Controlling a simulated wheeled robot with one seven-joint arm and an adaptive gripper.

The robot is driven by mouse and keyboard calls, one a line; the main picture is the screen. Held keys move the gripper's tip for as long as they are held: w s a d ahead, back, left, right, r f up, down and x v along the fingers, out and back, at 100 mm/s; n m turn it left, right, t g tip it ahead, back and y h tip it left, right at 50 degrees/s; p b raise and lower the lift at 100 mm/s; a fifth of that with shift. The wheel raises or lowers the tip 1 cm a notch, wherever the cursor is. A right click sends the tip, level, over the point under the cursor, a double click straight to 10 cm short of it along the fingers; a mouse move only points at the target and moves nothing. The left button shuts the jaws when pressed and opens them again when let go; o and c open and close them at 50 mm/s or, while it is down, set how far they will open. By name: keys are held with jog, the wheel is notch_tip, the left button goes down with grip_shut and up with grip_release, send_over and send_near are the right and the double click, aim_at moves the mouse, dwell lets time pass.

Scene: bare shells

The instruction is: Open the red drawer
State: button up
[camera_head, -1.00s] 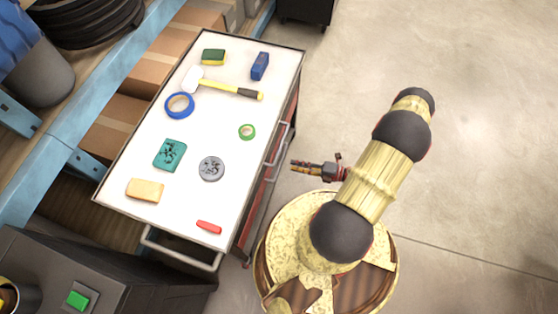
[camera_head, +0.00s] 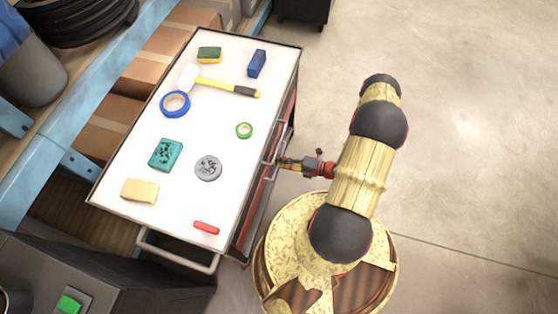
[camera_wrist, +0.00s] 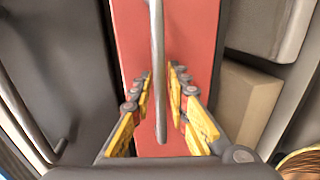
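The red drawer (camera_wrist: 190,50) fills the middle of the wrist view as a red front panel. Its grey bar handle (camera_wrist: 158,70) runs down the middle of that view. My gripper (camera_wrist: 159,78) has its two yellow-and-grey fingers on either side of the handle, with gaps showing, so it is open around or just in front of the bar. In the head view my gripper (camera_head: 279,163) reaches the right side of the cart, at the handles. The drawer front is mostly hidden there under the cart top, and it looks closed.
The white cart top (camera_head: 215,120) holds a hammer (camera_head: 225,87), tape rolls, a sponge and other small items. A push bar (camera_head: 180,255) is at the cart's near end. A dark cabinet (camera_head: 110,275) stands lower left. The floor (camera_head: 470,150) at right is clear.

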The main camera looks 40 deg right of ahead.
jog(key=shift+c, duration=0.4)
grip_shut()
